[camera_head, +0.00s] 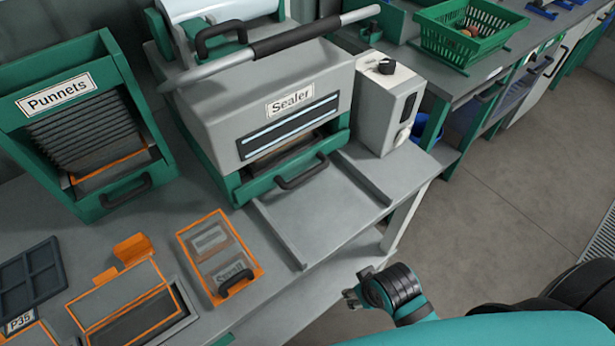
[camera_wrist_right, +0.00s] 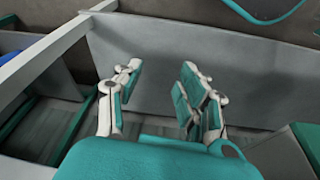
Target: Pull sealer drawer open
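The sealer (camera_head: 270,110) is a grey machine with a green base and a long lever handle, on the grey bench in the head view. Its green drawer (camera_head: 252,186) sits at the lower front, with a dark handle (camera_head: 302,172). The drawer looks shut or nearly so. My right gripper (camera_head: 352,298) is in front of the bench, to the lower right of the drawer and apart from it. In the right wrist view (camera_wrist_right: 155,85) its two fingers are spread with nothing between them. My left gripper is not in view.
Two rails (camera_head: 280,232) on the bench run out from the sealer, with bare surface between them. A Small box (camera_head: 220,255) with an orange rim and the Punnets dispenser (camera_head: 90,120) stand to the left. A control box (camera_head: 388,105) stands right of the sealer.

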